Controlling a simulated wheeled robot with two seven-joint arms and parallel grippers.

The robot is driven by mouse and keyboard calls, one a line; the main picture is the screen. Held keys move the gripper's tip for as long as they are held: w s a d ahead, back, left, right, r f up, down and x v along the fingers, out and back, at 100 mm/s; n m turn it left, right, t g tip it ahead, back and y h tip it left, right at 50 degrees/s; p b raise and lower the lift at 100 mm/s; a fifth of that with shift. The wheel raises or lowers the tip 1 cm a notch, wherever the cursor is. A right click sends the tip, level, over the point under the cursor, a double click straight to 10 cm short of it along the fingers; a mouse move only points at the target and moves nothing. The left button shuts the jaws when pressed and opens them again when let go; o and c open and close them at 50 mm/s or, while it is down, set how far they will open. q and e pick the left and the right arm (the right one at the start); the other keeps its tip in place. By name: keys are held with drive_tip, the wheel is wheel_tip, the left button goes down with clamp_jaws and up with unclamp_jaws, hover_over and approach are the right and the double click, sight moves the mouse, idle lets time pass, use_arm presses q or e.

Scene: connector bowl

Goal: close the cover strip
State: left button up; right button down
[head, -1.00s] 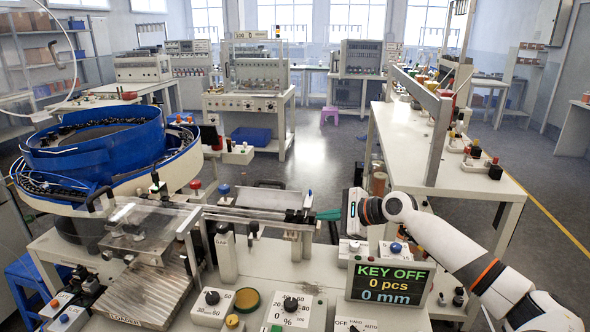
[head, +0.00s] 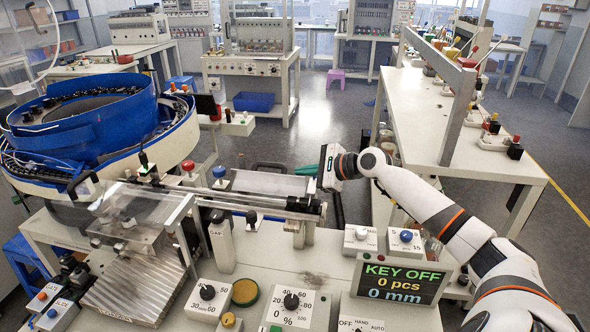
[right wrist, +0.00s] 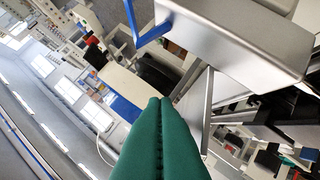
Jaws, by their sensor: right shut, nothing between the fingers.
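A flat grey strip (head: 268,183), which I take to be the cover strip, stands raised and tilted behind the long rail (head: 235,205) of the feeder in the head view. A small blue piece shows at its right end. In the right wrist view the grey plate (right wrist: 235,40) with a blue bar fills the upper right. My right gripper (head: 322,157) is just behind the strip's right end. Its green fingers (right wrist: 157,105) are shut together with nothing between them. I cannot tell whether they touch the strip. My left gripper is out of view.
A blue bowl feeder (head: 85,125) stands at the left. A long white table (head: 440,140) lies beyond my right arm.

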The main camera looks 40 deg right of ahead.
sight(269, 177)
drive_tip(key=x, duration=0.3)
drive_tip(key=shift+w+a, duration=0.1)
idle(0.3)
drive_tip(key=shift+p, duration=0.35)
drive_tip(key=shift+a+r, duration=0.15)
